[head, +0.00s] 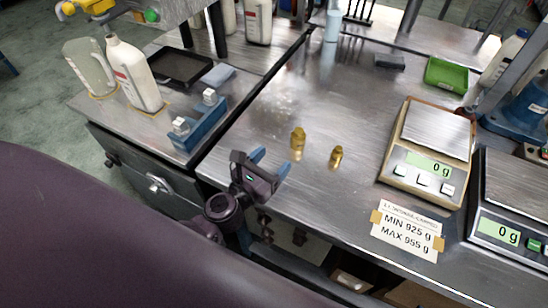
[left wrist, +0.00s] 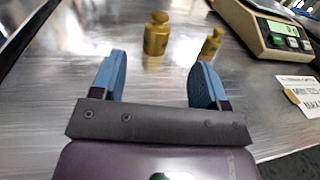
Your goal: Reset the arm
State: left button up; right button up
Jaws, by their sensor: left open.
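My left gripper (head: 270,163) is open and empty over the front edge of the metal table (head: 285,95). Its two blue fingers (left wrist: 160,82) stand wide apart in the left wrist view, with nothing between them. Two brass weights stand on the table beyond it, apart from the fingers. The larger brass weight (head: 297,140) is just beyond the fingers, and it also shows in the left wrist view (left wrist: 157,38). The smaller brass weight (head: 336,157) is to its right and also shows in the left wrist view (left wrist: 210,46). My right gripper is not in view.
A scale (head: 425,185) reading 0 g stands to the right, with a second scale (head: 513,200) beside it. A MIN/MAX label (head: 407,231) lies in front. A green tray (head: 446,75) is farther back.

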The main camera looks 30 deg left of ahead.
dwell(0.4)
pick_arm(q)
jog(key=shift+s+d+r+m, duration=0.15)
jog(key=shift+r+m, duration=0.05)
jog(key=shift+m, duration=0.3)
jog(key=s+d+m+h, duration=0.1)
jog(key=m, duration=0.3)
jog(key=s+d+r+m+g+h, duration=0.1)
jog(key=m+h, duration=0.1)
jog(key=m, duration=0.1)
jog(key=s+d+r+m+g+h, duration=0.1)
jog(key=s+m+h, duration=0.1)
jog(key=m, duration=0.2)
jog(key=shift+s+d+r+m, duration=0.1)
jog(key=shift+d+r+m, duration=0.05)
jog(key=shift+d+m, duration=0.2)
jog(key=s+f+m+g, duration=0.3)
jog(key=s+m+g, duration=0.25)
jog(key=m, duration=0.55)
jog(key=s+a+f+m+g+y, duration=0.3)
jog(key=s+a+m+g+y, duration=0.4)
jog(key=s+a+m+y, duration=0.4)
jog(key=w+a+f+t+h, duration=0.1)
jog(key=w+f+t+h, duration=0.1)
jog(key=w+f+t, duration=0.3)
jog(key=shift+w+f+t, duration=0.3)
jog(key=shift+f+t, duration=1.15)
jog(key=shift+f, duration=0.3)
jog(key=shift+a, duration=0.1)
